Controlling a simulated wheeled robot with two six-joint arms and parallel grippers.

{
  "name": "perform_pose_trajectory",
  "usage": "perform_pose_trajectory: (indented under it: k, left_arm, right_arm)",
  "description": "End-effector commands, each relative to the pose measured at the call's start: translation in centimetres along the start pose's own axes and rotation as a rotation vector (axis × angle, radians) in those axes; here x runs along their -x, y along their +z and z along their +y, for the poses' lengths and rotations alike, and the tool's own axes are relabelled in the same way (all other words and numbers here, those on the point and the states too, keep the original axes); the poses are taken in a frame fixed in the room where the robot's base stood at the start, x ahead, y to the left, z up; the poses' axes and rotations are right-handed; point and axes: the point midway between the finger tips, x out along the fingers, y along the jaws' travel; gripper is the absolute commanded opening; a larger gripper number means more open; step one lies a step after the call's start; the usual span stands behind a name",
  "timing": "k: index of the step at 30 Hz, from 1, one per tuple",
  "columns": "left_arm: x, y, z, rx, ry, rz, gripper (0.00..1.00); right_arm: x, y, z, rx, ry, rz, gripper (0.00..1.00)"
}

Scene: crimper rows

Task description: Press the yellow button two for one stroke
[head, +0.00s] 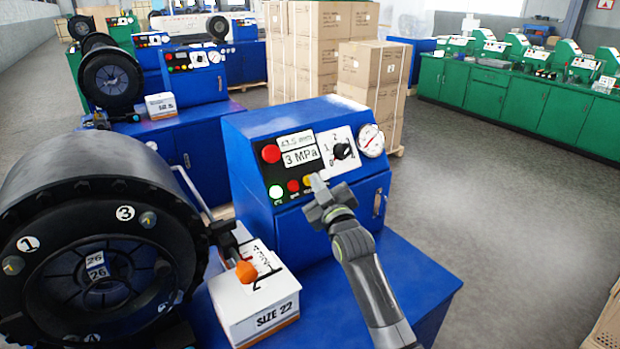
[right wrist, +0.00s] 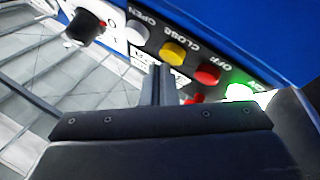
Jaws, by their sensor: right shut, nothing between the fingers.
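A blue control box (head: 300,240) carries a small yellow button (head: 307,180) in its lower button row. In the right wrist view the yellow button (right wrist: 172,53) is round, with the word CLOSE by it, between a white and a red button. My right gripper (head: 317,182) is shut and empty, its tips just beside the yellow button in the head view. In the right wrist view the shut fingers (right wrist: 161,70) end just short of the yellow button in the picture; whether they touch the panel I cannot tell. My left gripper is not in view.
Beside the yellow button are a red button (right wrist: 208,73), a white button (right wrist: 137,32) and a lit green button (right wrist: 240,92). A black dial (head: 342,151) and a gauge (head: 371,140) sit above. A black crimper head (head: 95,230) and a SIZE 22 box (head: 262,310) stand left.

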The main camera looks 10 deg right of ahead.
Motion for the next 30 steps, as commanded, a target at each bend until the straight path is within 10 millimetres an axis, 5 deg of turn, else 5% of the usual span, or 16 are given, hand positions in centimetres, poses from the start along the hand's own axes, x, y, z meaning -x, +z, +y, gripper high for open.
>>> perform_pose_trajectory:
  k: [14, 30]
  left_arm:
    - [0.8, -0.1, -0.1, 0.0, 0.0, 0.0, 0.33]
    - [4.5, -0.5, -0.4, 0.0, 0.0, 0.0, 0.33]
  right_arm:
    - [0.6, -0.5, 0.5, 0.001, 0.001, 0.001, 0.0]
    - [3.8, -3.0, 2.9, 0.001, 0.001, 0.0, 0.0]
